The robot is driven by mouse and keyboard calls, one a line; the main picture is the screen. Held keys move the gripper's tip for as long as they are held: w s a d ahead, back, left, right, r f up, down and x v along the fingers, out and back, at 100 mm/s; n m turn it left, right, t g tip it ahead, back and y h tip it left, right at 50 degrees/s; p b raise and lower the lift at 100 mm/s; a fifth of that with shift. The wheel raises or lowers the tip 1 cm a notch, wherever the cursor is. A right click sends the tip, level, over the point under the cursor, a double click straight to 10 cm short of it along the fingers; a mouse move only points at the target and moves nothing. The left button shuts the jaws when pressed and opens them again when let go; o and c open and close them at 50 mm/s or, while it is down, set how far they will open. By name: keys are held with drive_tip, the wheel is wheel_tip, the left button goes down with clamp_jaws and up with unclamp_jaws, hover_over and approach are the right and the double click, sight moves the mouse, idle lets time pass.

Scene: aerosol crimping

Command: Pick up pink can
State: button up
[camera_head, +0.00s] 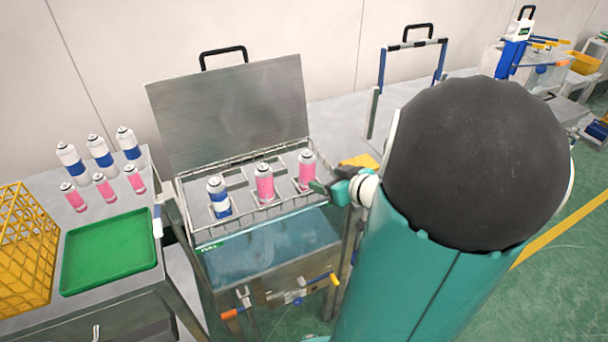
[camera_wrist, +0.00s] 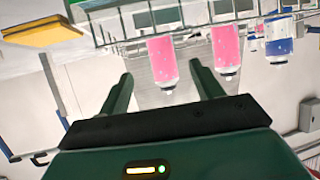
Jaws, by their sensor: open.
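Two pink cans stand in the wire rack: the right one (camera_head: 307,170) and the middle one (camera_head: 264,184). A blue-and-white can (camera_head: 219,198) stands at the left of the same rack. My gripper (camera_head: 319,187) is just right of the right pink can, with its far end partly hidden by my arm. In the wrist view, which looks upside down, my open gripper (camera_wrist: 166,82) has the nearest pink can (camera_wrist: 162,62) lined up between its fingertips. I cannot tell how deep the can sits between them. The other pink can (camera_wrist: 226,50) and the blue-and-white can (camera_wrist: 278,42) show to the right.
The rack (camera_head: 262,212) sits over a water bath (camera_head: 265,245) with a raised metal lid (camera_head: 230,110) behind. A left table holds several more cans, a green tray (camera_head: 108,252) and a yellow crate (camera_head: 25,250). A yellow object (camera_head: 360,161) lies behind my gripper.

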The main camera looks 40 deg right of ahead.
sight(312, 165)
drive_tip(key=x, duration=1)
drive_tip(key=shift+a, duration=0.1)
drive_tip(key=c, duration=1.2)
drive_tip(key=shift+o, duration=0.2)
drive_tip(key=shift+r, duration=0.15)
drive_tip(key=shift+r, duration=1.5)
drive_tip(key=s+a+r, duration=0.6)
drive_tip(key=s+r, duration=0.3)
drive_tip(key=s, duration=0.3)
drive_tip(key=shift+a+r, duration=0.25)
drive_tip(key=shift+r, duration=0.15)
